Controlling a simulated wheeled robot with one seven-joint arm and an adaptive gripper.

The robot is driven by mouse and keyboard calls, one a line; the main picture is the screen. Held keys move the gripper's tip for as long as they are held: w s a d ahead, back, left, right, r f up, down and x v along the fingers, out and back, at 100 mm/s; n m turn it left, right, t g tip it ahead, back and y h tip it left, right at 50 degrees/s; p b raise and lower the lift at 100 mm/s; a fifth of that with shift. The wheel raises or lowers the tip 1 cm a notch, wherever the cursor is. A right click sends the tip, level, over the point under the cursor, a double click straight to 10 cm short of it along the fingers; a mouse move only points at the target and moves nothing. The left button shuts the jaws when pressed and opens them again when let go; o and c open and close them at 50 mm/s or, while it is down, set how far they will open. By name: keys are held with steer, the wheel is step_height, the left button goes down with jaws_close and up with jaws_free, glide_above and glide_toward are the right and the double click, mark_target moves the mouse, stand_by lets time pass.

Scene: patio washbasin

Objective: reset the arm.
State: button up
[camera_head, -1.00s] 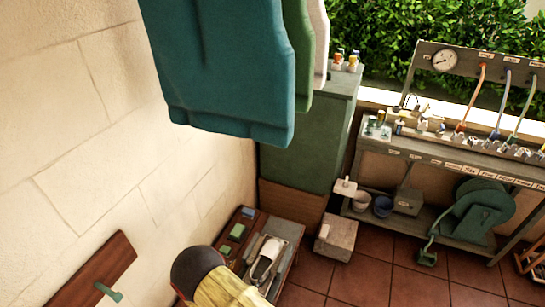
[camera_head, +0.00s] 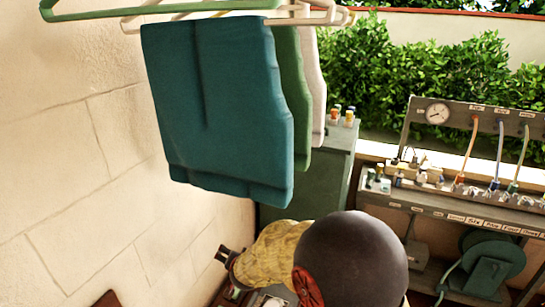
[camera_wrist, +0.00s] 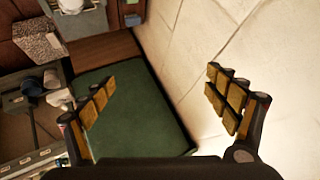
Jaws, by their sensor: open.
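My gripper (camera_wrist: 164,98) is open in the wrist view, its two padded fingers apart with nothing between them. Past the fingers is the top of the green cabinet (camera_wrist: 120,115), with the pale wall (camera_wrist: 270,70) at right. In the head view, my gripper (camera_head: 228,272) is at the lower middle, beside the wall and below the hanging teal cloth (camera_head: 225,110). My yellow forearm and dark rounded joint stand in front of the cabinet's lower part and hide the floor there.
Green and white cloths hang behind the teal one from hangers (camera_head: 165,12). A bench (camera_head: 440,203) with a gauge, hoses and small bottles stands at right, a green reel (camera_head: 492,262) below it. The wrist view shows buckets (camera_wrist: 52,79) and a speckled block (camera_wrist: 38,42).

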steer(key=s+d+r+n+y, duration=0.1)
steer(key=s+d+r, duration=0.4)
steer(key=r, duration=0.5)
steer(key=s+d+r+n+g, duration=0.1)
steer(key=s+d+r, duration=0.4)
steer(key=s+d, duration=0.3)
steer(key=s+d+r+n+g+h, duration=0.1)
steer(key=s+d+r, duration=0.4)
steer(key=s+d, duration=0.3)
steer(key=shift+s+d+r+n, duration=0.15)
steer(key=shift+s+d+n, duration=0.2)
steer(key=shift+s, duration=0.65)
steer(key=s+d, duration=0.3)
steer(key=s, duration=0.1)
steer(key=s+d+g+h, duration=0.1)
steer(key=s+d, duration=0.1)
steer(key=s, duration=0.3)
steer(key=s+d+h, duration=0.1)
steer(key=s+d, duration=0.2)
steer(key=s, duration=0.1)
steer(key=shift+s+d+f, duration=0.2)
steer(key=shift+d, duration=0.1)
steer(key=shift+c, duration=0.6)
steer(key=shift+s+d, duration=0.1)
steer(key=shift+c, duration=1.8)
